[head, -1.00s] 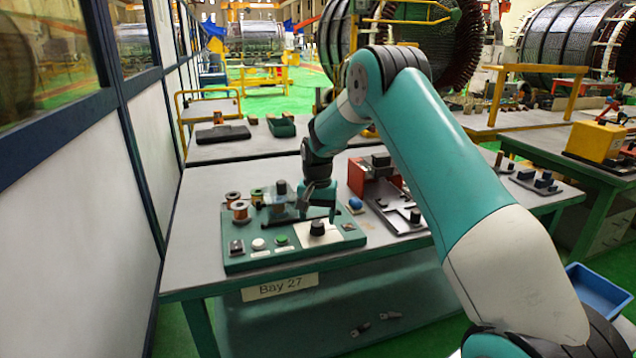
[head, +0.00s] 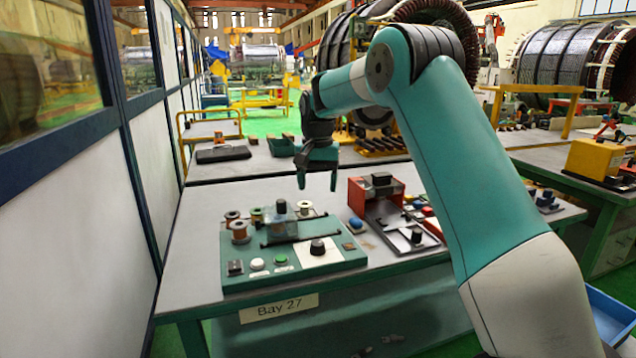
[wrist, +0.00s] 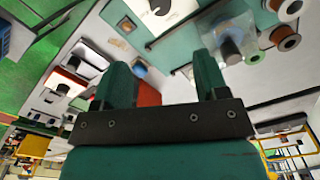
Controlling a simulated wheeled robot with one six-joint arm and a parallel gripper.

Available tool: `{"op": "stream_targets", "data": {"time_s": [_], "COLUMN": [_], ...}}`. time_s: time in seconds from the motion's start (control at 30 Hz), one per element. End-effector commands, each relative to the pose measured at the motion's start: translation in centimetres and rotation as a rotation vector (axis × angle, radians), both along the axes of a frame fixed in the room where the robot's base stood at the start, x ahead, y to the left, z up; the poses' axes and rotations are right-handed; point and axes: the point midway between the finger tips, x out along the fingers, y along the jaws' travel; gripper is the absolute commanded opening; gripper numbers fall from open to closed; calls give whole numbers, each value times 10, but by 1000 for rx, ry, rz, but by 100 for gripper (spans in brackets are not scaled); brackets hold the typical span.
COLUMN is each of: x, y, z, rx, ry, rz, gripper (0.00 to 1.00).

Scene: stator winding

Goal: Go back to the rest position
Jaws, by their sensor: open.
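My gripper (head: 318,180) is open and empty, raised in the air above the back edge of the green winding panel (head: 350,258). Its two fingers point down, apart from everything on the table. In the wrist view, the two green fingers of my gripper (wrist: 165,80) are spread, with nothing between them. The panel (wrist: 178,38) lies beyond them in that view. On the panel stand a black knob (head: 317,247) on a white plate, a green button (head: 281,259), a white button (head: 257,264) and several copper wire spools (head: 239,232).
A red device (head: 358,197) with a grey plate stands right of the panel, beside a blue button (head: 355,223). A white wall (head: 80,220) runs along the left. A second table (head: 235,170) lies behind. A blue bin (head: 608,315) is at lower right.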

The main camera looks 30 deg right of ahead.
Motion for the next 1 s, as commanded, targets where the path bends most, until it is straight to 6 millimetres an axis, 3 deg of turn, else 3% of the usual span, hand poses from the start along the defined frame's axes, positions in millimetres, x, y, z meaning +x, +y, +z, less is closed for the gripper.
{"op": "stream_targets", "data": {"time_s": [0.33,0.47,0.57,0.67,0.8,0.9,1.0], "x": [-1,-17,-51,-104,-195,-258,-308], "y": [3,35,84,140,204,234,251], "z": [1,14,28,40,42,36,29], "rx": [1,13,37,78,150,205,252], "ry": [-1,-19,-46,-86,-145,-184,-216], "rz": [12,129,322,561,887,1075,1216], "gripper": [67,67,67,67,67,67,67]}}
